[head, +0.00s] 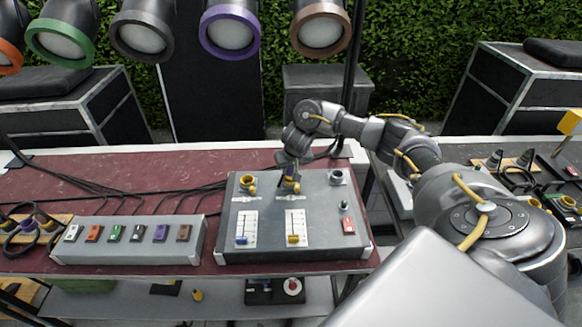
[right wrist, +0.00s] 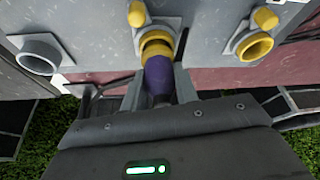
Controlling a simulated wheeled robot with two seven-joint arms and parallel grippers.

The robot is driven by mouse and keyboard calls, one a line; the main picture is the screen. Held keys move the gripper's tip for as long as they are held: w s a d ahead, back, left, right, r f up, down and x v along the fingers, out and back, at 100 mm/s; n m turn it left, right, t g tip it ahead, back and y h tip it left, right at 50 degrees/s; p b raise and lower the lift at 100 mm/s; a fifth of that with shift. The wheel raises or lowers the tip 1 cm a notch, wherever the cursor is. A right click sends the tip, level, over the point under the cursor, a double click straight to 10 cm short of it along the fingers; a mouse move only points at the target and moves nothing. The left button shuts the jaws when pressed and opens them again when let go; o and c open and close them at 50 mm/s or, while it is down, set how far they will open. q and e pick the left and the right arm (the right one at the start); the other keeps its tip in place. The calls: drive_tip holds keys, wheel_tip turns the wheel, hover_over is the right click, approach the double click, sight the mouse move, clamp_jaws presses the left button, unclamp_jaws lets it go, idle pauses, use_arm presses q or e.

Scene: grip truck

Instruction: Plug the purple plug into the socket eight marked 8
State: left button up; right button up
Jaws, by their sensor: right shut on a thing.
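The purple plug (right wrist: 158,74) is between the two fingers of my right gripper (right wrist: 160,88). Its front end meets the yellow ring of the middle socket (right wrist: 156,44), in line with it; how deep it sits I cannot tell. In the head view the gripper (head: 290,174) is at the back of the grey control box (head: 267,215), at the middle socket, and the plug is mostly hidden. A second yellow socket (right wrist: 253,44) and a grey open socket (right wrist: 40,55) flank it. No number 8 is readable. My left gripper is not in view.
A grey switch box (head: 128,257) with several coloured switches stands left on the dark red table (head: 120,178). Black cables cross the table behind it. More plugs lie on a wooden board (head: 55,220) at the far left. Lamps with coloured rings hang above.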

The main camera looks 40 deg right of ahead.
drive_tip(key=shift+f, duration=0.45)
drive_tip(key=o, duration=1.5)
drive_tip(key=shift+c, duration=0.2)
drive_tip(key=shift+r, duration=0.15)
drive_tip(key=shift+r+p, duration=1.2)
drive_tip(key=shift+p, duration=0.45)
drive_tip(key=shift+r+p, duration=0.9)
drive_tip(key=shift+r, duration=0.25)
